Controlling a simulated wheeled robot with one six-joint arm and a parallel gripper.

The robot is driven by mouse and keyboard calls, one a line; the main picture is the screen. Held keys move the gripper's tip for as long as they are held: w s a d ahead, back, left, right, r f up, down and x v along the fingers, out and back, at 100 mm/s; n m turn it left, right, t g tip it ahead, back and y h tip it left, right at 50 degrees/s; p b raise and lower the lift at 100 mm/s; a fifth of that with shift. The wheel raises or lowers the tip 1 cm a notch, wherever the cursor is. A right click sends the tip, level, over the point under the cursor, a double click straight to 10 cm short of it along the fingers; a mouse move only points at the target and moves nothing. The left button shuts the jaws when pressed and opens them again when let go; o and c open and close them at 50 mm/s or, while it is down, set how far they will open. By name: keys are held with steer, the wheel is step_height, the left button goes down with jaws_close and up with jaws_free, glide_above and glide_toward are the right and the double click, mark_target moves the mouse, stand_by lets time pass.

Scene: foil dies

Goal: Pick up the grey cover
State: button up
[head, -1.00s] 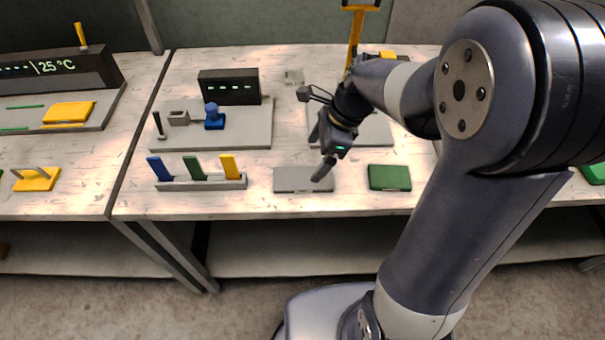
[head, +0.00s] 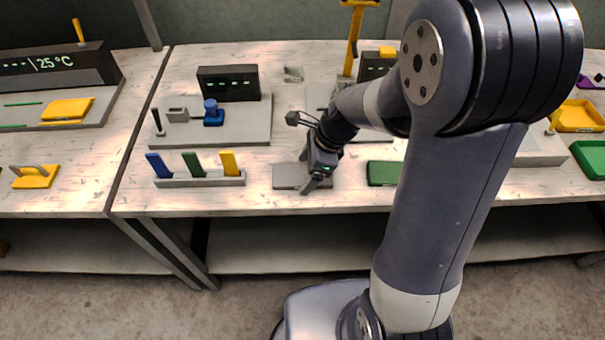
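The grey cover (head: 289,177) is a flat, light grey rectangular slab lying near the front edge of the workbench. My gripper (head: 308,172) is over the cover's right part, pointing down, and hides some of it. Its fingers look spread apart, one towards the back and one towards the front. I cannot tell whether they touch the cover.
A rack with blue, green and yellow pieces (head: 198,180) stands left of the cover. A dark green slab (head: 384,173) lies to its right, close to my arm. Behind on the left is a grey station (head: 240,130) with a blue knob and dark display.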

steer(key=c, duration=0.8)
